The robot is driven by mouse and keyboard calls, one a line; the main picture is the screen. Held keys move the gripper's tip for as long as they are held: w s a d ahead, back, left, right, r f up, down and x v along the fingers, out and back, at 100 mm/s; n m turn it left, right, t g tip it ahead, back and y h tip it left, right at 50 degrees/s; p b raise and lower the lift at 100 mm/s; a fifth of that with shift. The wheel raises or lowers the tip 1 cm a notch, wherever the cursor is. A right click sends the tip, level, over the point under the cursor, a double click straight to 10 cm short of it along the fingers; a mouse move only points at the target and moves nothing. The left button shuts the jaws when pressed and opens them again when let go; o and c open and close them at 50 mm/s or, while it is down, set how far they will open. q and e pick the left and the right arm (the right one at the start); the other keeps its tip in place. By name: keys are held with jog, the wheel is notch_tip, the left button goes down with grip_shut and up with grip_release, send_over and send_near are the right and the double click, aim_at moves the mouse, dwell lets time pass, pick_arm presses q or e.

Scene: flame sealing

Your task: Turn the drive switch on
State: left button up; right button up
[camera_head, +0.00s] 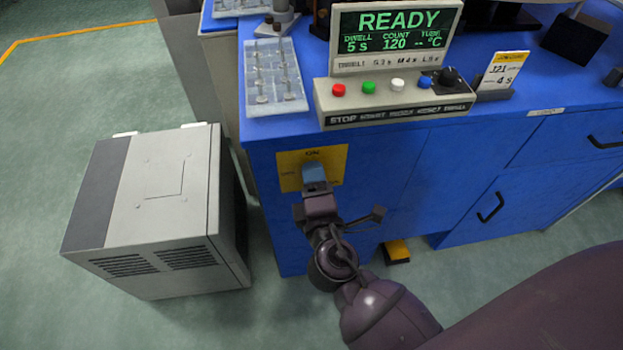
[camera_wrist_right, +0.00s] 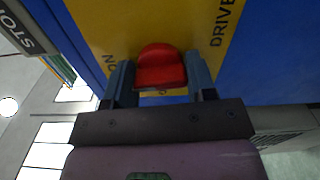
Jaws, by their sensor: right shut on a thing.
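The drive switch plate (camera_head: 337,161) is a yellow panel on the blue bench front, and "ON" reads at its top in the head view. In the right wrist view the plate (camera_wrist_right: 110,22) carries the words "DRIVE" and "ON". The red switch knob (camera_wrist_right: 160,70) stands out from it. My right gripper (camera_head: 314,172) is at the plate, hiding the knob in the head view. In the wrist view its two fingers sit on either side of the knob, shut on it. I cannot tell which setting the knob points to. My left gripper is not in view.
A control box (camera_head: 395,115) with red, green, white and blue buttons stands above; its screen (camera_head: 397,32) reads "READY". A clear tray (camera_head: 273,75) with small parts is on the bench. A grey cabinet (camera_head: 165,205) stands left of my arm. A yellow-topped pedal (camera_head: 396,250) lies below.

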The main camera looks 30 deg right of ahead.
pick_arm(q)
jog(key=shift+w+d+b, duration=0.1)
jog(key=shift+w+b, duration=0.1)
jog(key=shift+b, duration=0.1)
pick_arm(e)
jog(key=shift+f+m, duration=0.15)
jog(key=shift+m, duration=0.45)
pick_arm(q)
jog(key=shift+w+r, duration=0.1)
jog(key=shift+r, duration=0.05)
pick_arm(e)
jog(key=o, duration=0.9)
jog(key=shift+o, duration=0.2)
jog(key=shift+s, duration=0.15)
jog(key=v, duration=1)
jog(key=shift+s, duration=0.3)
